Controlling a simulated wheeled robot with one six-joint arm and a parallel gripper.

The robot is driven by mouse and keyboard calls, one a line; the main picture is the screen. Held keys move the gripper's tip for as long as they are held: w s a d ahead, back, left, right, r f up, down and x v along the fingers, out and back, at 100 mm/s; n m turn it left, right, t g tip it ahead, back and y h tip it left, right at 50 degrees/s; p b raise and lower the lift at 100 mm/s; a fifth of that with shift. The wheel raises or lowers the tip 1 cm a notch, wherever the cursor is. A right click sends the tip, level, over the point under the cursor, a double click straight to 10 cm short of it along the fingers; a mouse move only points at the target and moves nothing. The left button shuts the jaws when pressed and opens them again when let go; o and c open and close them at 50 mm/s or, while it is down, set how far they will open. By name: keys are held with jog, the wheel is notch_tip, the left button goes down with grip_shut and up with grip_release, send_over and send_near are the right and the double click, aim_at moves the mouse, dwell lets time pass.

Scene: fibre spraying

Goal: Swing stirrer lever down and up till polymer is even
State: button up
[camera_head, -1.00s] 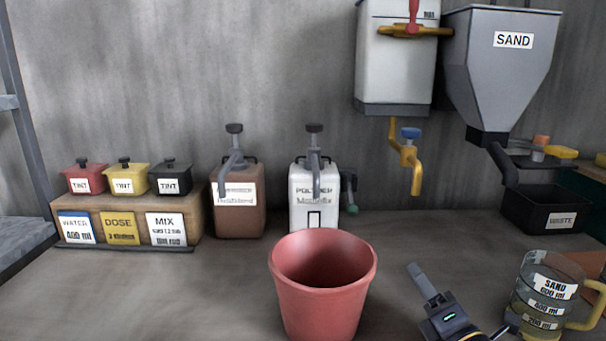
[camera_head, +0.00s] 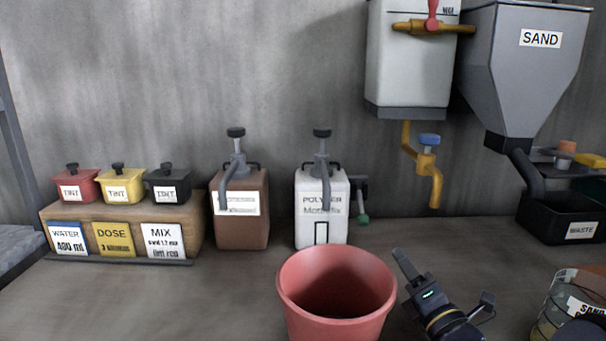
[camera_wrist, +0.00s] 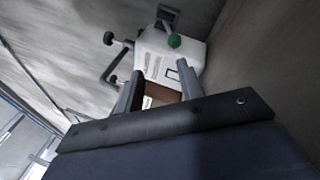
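The white polymer canister (camera_head: 322,222) stands against the back wall with a grey pump on top. Its stirrer lever (camera_head: 361,190) is a dark arm on the canister's right side with a green knob (camera_head: 363,219) hanging at the lower end. In the wrist view the canister (camera_wrist: 160,58) and green knob (camera_wrist: 174,41) show beyond the fingers. My gripper (camera_head: 402,258) is right of the red bucket, in front of the lever and apart from it. In the wrist view its fingers (camera_wrist: 160,82) are spread with nothing held between them.
A red bucket (camera_head: 337,318) stands in front of the canister. A brown canister (camera_head: 240,230) is to its left. A yellow tap (camera_head: 434,185) hangs at right, and a measuring jug (camera_head: 568,322) is at lower right.

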aim_at(366, 222)
jog(key=f+x, duration=0.1)
jog(key=x, duration=0.4)
jog(key=f+p+x, duration=0.1)
jog(key=x, duration=0.5)
jog(key=f+x, duration=0.1)
jog(key=x, duration=0.5)
jog(key=shift+w+a+f, duration=0.1)
jog(key=shift+w+a, duration=0.15)
jog(key=shift+w, duration=0.25)
jog(key=shift+w+r+p, duration=0.2)
jog(key=shift+w+p, duration=0.05)
jog(key=shift+p, duration=0.3)
jog(key=shift+s+g, duration=0.15)
jog(key=shift+g, duration=0.15)
